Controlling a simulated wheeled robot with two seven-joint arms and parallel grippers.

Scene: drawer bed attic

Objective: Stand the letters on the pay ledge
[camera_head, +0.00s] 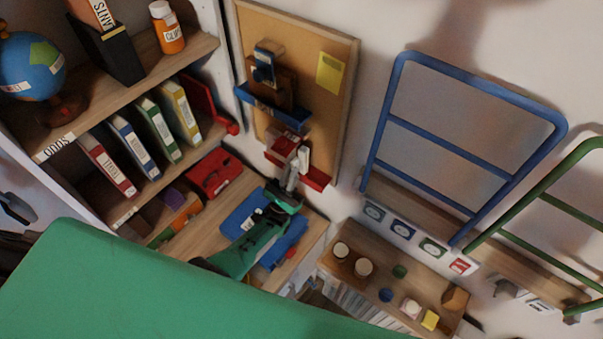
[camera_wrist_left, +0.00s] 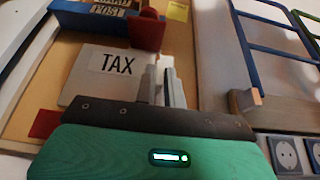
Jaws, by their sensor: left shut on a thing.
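My left gripper (camera_wrist_left: 163,82) is shut on a pale grey letter marked TAX (camera_wrist_left: 92,82), gripping it by its right edge. The letter is upright in front of the cork board. In the head view my left gripper (camera_head: 293,177) is at the red ledge (camera_head: 317,180), low on the board. The red ledge's left end (camera_wrist_left: 45,124) shows below the letter in the wrist view; my gripper hides the rest. I cannot tell whether the letter touches the ledge. My right gripper is not in view.
A blue ledge (camera_head: 272,109) above holds a brown item (camera_head: 284,88). A yellow note (camera_head: 330,72) is on the cork board (camera_head: 310,40). A red box (camera_head: 213,171) and blue tray (camera_head: 290,240) are on the desk below. A blue rail (camera_head: 480,75) stands to the right.

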